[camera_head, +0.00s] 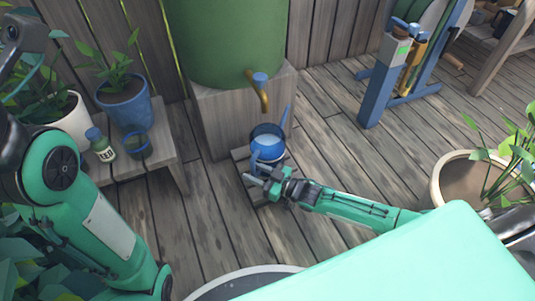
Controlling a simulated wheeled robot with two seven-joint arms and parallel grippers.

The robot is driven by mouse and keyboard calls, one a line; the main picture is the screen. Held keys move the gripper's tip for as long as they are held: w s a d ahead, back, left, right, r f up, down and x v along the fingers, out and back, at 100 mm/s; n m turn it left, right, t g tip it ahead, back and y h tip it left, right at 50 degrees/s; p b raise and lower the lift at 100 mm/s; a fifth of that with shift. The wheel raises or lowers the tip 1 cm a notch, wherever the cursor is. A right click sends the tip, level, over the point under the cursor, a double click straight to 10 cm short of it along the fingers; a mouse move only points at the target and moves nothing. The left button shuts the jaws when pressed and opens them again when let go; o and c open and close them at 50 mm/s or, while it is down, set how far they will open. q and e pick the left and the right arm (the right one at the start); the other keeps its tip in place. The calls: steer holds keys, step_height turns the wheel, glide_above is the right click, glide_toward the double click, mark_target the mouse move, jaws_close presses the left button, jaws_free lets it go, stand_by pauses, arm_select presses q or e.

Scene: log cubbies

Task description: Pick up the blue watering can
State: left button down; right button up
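The blue watering can (266,142) stands upright on a small low wooden stand (239,160) below the tap of the green barrel. Its top is open and pale blue inside. A thin blue part rises at its right side. My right gripper (261,176) is at the can's near side, its fingers pointing left close to the can's lower front. I cannot tell whether the fingers touch the can or are closed on part of it. My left arm is along the left edge; its gripper is not in view.
A green barrel (228,40) with a brass tap (259,92) sits on a wooden block (219,115) behind the can. A wooden bench (160,150) with potted plants and a bottle (101,146) is at left. A large plant pot (455,185) stands at right.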

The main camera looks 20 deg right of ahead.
steer(key=shift+w+a, duration=0.3)
jaws_close()
stand_by(1.2)
steer(key=shift+r, duration=0.15)
